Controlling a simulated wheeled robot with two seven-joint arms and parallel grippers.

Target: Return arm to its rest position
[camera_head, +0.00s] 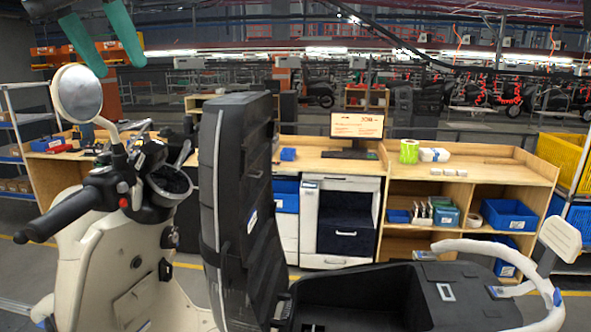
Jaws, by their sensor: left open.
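My left gripper (121,68) is at the top left of the head view. Its two green fingers are spread apart with nothing between them. It hangs in the air, above and to the right of the round mirror of a cream scooter (88,252). Only the fingers and a dark bit of the gripper's body show; the rest of the arm is cut off by the top edge. My right gripper is not in view.
The scooter's black seat (238,190) stands upright and its storage bay (375,293) is open. Behind is a wooden workbench (470,168) with a monitor (357,126) and blue bins. Yellow crates (563,158) stand at right. The air around the gripper looks clear.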

